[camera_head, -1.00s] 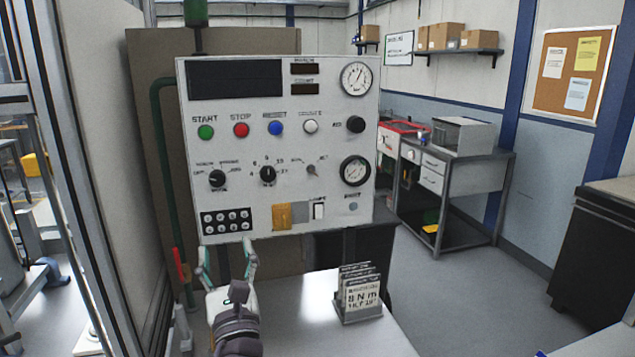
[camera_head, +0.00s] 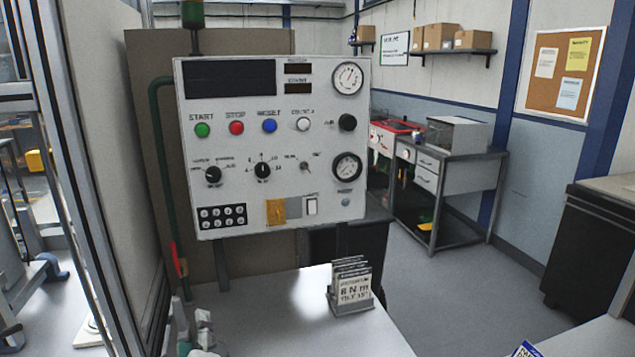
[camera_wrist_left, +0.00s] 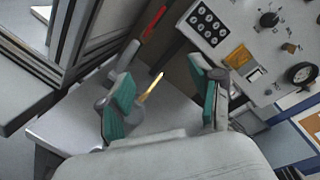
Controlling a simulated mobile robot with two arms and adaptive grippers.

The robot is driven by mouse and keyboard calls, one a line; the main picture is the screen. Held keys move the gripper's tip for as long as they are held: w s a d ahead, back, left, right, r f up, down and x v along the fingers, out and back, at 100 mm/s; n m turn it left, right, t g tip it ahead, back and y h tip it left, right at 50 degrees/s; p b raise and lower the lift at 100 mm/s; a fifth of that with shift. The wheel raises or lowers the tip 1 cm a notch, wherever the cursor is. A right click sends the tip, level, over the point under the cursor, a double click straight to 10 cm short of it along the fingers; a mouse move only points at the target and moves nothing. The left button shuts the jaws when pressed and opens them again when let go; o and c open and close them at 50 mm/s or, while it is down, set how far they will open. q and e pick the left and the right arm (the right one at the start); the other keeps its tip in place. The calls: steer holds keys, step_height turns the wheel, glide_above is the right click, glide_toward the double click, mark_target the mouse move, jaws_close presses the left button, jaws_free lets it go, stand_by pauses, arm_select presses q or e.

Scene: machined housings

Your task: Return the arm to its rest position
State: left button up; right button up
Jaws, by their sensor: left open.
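My left gripper (camera_head: 190,333) is at the bottom left of the head view, low over the white table (camera_head: 265,325) and partly cut off by the frame's edge. In the left wrist view its two green-padded fingers (camera_wrist_left: 165,95) stand apart. A thin yellow rod (camera_wrist_left: 151,87) shows between them in that view; I cannot tell whether it is touched. The control panel (camera_head: 222,145), with buttons, knobs and gauges, stands behind the table, clear of the gripper. My right gripper is in no view.
A card holder (camera_head: 350,287) stands on the table, right of the gripper. A red handle (camera_head: 178,261) on a green pipe is behind the gripper. A glass-panelled frame (camera_head: 85,190) rises close on the left. Open floor (camera_head: 440,285) lies to the right.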

arm_select(q)
steer(key=s+a+f+n+g+h, duration=0.2)
steer(key=s+f+n+g, duration=0.25)
steer(key=f, duration=0.45)
steer(key=s+d+f+n+g+h, duration=0.1)
steer(key=s+f+n+g+h, duration=0.15)
steer(key=s+f+n, duration=0.4)
steer(key=s+d+f+n+g+h, duration=0.1)
steer(key=s+f+n+g, duration=0.15)
steer(key=s, duration=0.65)
steer(key=s+d+f+n+g+h, duration=0.1)
steer(key=s+f+n+g+h, duration=0.15)
steer(key=s+n, duration=0.35)
steer(key=s+f+m+g, duration=0.1)
steer(key=s+f+g, duration=0.15)
steer(key=f, duration=2.55)
steer(key=s+a+f+y, duration=0.1)
steer(key=s+a+f, duration=0.1)
steer(key=s+f, duration=1.3)
steer(key=shift+s+a, duration=0.3)
steer(key=shift+s, duration=0.75)
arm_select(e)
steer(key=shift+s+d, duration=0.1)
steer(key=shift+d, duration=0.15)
arm_select(q)
steer(key=shift+f+m, duration=0.1)
steer(key=shift+m, duration=0.15)
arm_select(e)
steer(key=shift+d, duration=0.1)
